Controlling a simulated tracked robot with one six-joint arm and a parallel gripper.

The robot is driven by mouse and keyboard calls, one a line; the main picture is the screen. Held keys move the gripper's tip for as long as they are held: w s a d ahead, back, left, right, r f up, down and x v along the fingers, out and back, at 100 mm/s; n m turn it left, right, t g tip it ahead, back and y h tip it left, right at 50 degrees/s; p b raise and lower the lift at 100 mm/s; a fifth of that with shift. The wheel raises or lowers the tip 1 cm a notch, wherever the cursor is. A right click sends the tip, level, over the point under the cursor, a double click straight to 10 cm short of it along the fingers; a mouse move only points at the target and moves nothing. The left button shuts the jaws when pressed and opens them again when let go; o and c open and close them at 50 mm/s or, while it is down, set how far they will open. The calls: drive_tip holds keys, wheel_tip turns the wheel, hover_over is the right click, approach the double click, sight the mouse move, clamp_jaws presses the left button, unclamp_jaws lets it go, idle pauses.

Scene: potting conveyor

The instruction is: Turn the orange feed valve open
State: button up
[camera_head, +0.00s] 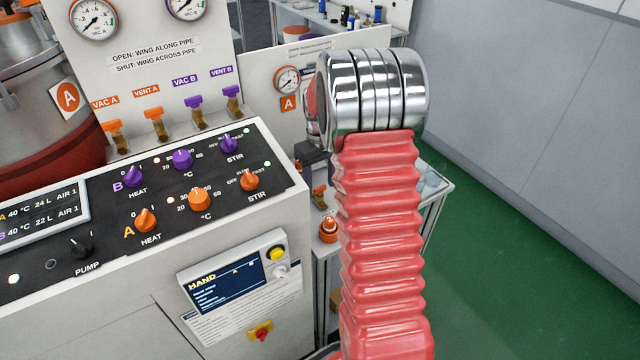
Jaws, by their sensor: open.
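A small orange-handled valve (319,190) with a brass body shows low behind the console's right end, just left of my red arm sleeve. No label on it can be read, so I cannot tell whether it is the feed valve, and its wing angle is unclear. Two other orange-winged valves, VAC A (115,134) and VENT A (156,121), stand on the back panel under their labels. My arm rises through the right middle and hides what is behind it. My gripper cannot be made out; it seems hidden beyond the chrome joint.
The control console (230,255) with orange and purple knobs fills the lower left. A HAND pendant (233,273) is on its front. An orange round fitting (329,229) sits beside the arm. Pressure gauges (94,19) are above. Green floor (520,280) is clear at right, before a grey wall.

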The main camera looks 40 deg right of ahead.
drive_tip(key=shift+f, duration=0.35)
drive_tip(key=shift+c, duration=0.2)
drive_tip(key=c, duration=1)
